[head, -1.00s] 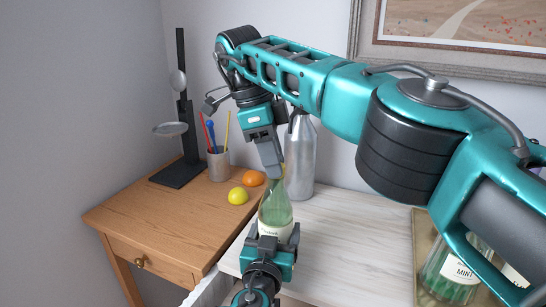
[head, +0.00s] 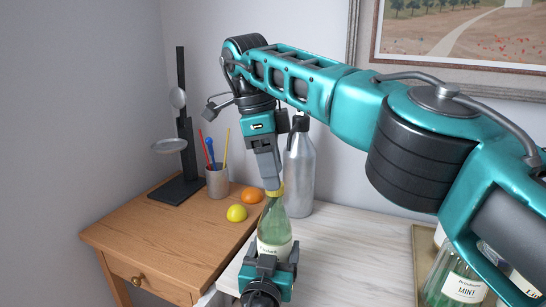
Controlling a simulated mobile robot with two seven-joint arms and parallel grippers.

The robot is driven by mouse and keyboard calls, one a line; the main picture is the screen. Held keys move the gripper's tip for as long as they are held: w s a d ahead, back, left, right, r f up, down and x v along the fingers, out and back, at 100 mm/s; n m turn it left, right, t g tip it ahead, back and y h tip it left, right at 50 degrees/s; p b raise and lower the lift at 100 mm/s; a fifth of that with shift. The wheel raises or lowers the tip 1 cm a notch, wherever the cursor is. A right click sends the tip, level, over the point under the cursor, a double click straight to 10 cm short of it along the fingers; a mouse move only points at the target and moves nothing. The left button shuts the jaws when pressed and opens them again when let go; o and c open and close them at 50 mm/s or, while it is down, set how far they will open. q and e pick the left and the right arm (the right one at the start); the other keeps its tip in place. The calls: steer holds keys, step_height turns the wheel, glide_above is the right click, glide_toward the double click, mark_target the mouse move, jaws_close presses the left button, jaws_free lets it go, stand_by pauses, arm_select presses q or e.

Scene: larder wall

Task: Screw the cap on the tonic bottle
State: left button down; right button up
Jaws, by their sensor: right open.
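The tonic bottle (head: 274,222), pale green glass with a cream label, stands upright in the lower middle of the head view. The near finger hides part of the cap and the far finger hardly shows. My left gripper (head: 270,262) comes from below, with its fingers on both sides of the bottle's lower body, closed on it. The bottle's base is hidden.
A grey metal bottle (head: 300,175) stands close behind the tonic bottle. A lemon (head: 236,213), an orange (head: 252,195), a pencil cup (head: 217,182) and a black stand (head: 183,150) are on the wooden table (head: 150,240). A tray (head: 425,245) with mint jars (head: 462,288) is at right.

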steer(key=r, duration=0.2)
steer(key=r+y, duration=0.1)
steer(key=r, duration=0.1)
steer(key=r+y, duration=0.1)
steer(key=r, duration=0.1)
steer(key=shift+s+d+n, duration=0.1)
steer(key=shift+d+n, duration=0.2)
steer(key=shift+n, duration=0.1)
steer(key=shift+f, duration=4.05)
steer(key=shift+c, duration=0.2)
